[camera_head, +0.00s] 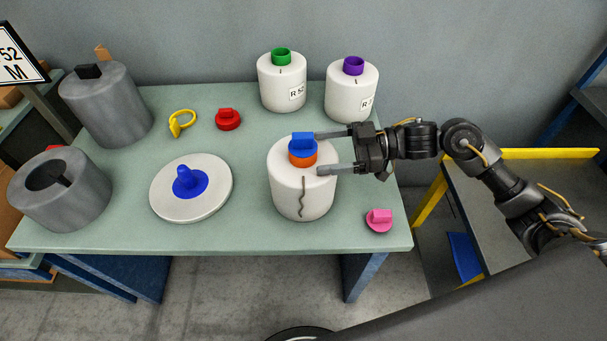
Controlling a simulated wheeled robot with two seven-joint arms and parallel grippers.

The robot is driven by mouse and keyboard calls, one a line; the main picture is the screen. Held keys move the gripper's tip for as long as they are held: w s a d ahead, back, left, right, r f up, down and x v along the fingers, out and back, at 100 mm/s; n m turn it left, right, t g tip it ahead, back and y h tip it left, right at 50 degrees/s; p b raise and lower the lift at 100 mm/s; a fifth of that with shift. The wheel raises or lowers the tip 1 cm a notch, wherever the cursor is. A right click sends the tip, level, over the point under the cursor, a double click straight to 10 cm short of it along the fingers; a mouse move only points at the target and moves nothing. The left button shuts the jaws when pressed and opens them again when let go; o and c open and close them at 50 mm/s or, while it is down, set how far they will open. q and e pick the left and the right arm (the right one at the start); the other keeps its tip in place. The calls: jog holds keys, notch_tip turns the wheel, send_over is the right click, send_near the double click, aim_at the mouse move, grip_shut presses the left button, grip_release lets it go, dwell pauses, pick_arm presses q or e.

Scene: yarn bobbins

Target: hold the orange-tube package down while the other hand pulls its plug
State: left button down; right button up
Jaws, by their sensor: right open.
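The orange-tube package is a white yarn bobbin (285,192) standing upright near the front right of the table, with a dark wavy strand down its front. Its orange tube (303,159) shows at the top. A blue plug (302,141) sits in the tube. My right gripper (318,152) reaches in from the right. It is open, with one finger beyond the plug and the other on the near side, over the package top. I cannot tell whether the fingers touch anything. My left gripper is not in view.
White packages with green (281,90) and purple tubes (352,95) stand behind.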

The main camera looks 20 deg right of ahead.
aim_at(314, 150)
jog(key=x, duration=0.3)
jog(key=shift+w+a, duration=0.1)
jog(key=shift+a, duration=0.05)
jog(key=shift+c, duration=0.2)
grip_shut()
jog(key=shift+w+r, duration=0.1)
jog(key=shift+r, duration=0.1)
